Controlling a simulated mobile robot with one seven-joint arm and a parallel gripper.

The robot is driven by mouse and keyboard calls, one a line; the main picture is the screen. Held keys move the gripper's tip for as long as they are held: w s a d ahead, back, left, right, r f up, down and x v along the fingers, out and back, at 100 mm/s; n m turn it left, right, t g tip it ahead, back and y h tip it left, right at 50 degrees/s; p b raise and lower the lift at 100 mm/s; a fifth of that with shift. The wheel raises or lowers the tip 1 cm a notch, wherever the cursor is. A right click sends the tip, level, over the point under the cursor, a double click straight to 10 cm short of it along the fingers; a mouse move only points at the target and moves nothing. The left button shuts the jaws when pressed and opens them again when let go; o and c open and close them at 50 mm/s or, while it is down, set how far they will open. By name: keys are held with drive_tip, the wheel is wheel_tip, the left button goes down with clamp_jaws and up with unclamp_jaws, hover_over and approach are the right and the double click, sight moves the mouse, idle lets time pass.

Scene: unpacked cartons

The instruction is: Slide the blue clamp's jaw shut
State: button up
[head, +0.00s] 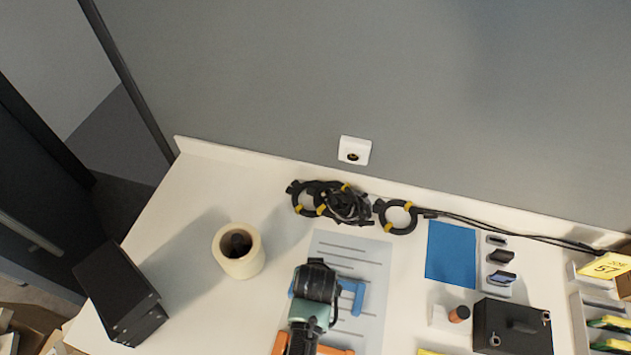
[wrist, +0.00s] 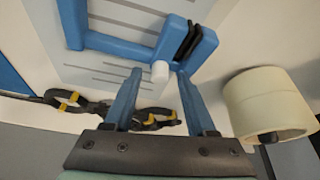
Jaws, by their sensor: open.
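The blue clamp (head: 352,292) lies on the grey lined sheet on the table, partly hidden under my arm in the head view. In the wrist view the blue clamp (wrist: 120,48) shows a long bar with one upright at the left and a thicker upright with black strips at the right, and a wide gap between them. A white round peg (wrist: 160,71) sits below the right upright. My gripper (wrist: 160,75) is open, its two blue fingers pointing at the clamp's right end, with the peg between their tips. I cannot tell whether they touch.
An orange piece (head: 333,350) lies by my arm. A tape roll (head: 238,252) stands to the left, also near the gripper in the wrist view (wrist: 268,104). Coiled cables (head: 335,203) lie behind. A black box (head: 512,328) and a blue sheet (head: 451,255) are to the right.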

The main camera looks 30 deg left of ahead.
drive_tip(key=v, duration=1.2)
drive_tip(key=shift+r+p, duration=0.35)
drive_tip(key=shift+r, duration=0.05)
drive_tip(key=shift+d, duration=0.1)
